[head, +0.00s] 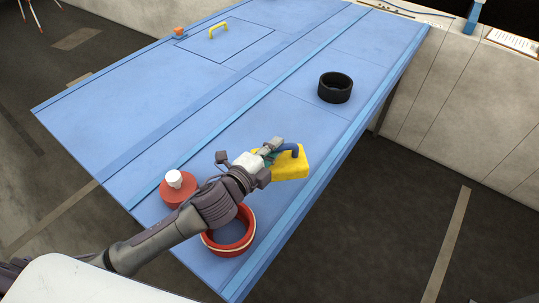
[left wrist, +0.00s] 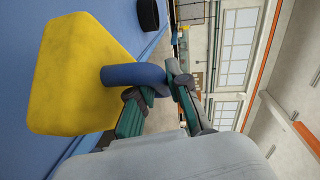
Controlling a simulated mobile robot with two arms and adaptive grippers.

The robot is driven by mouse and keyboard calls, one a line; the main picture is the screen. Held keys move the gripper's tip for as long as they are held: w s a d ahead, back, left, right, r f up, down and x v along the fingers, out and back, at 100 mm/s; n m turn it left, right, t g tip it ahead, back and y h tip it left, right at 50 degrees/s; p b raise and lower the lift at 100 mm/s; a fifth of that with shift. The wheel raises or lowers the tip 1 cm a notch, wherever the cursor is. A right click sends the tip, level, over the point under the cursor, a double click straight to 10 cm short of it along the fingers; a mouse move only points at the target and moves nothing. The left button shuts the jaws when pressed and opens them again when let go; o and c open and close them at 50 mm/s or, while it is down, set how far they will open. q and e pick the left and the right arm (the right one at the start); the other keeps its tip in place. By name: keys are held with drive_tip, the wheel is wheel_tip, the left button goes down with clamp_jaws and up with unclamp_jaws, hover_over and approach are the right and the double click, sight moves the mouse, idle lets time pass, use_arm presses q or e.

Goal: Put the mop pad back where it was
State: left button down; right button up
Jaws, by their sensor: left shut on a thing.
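The mop pad (head: 289,169) is a yellow block with a blue curved handle (left wrist: 133,74). It is near the right edge of the blue panelled table (head: 205,75) in the head view. My left gripper (head: 272,151) is shut on the blue handle. In the left wrist view the yellow pad (left wrist: 78,78) fills the left side and the fingers (left wrist: 155,92) close around the handle. I cannot tell whether the pad's underside touches the table. My right gripper is in neither view.
A red ring (head: 242,244) and a red round piece with a white knob (head: 178,187) are near my left arm. A black ring (head: 335,88) stands farther back. A yellow handle (head: 218,28) sits on a far panel. The table's middle is clear.

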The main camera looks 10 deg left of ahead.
use_arm(q)
drive_tip(key=shift+w+a+f, duration=0.45)
drive_tip(key=shift+a+f, duration=0.05)
drive_tip(key=shift+a, duration=0.15)
drive_tip(key=f, duration=0.3)
drive_tip(key=shift+s+d, duration=0.1)
drive_tip(key=shift+s, duration=0.1)
drive_tip(key=shift+w+f, duration=0.15)
drive_tip(key=shift+f, duration=0.3)
drive_tip(key=shift+f, duration=0.1)
drive_tip(key=c, duration=1.1)
unclamp_jaws()
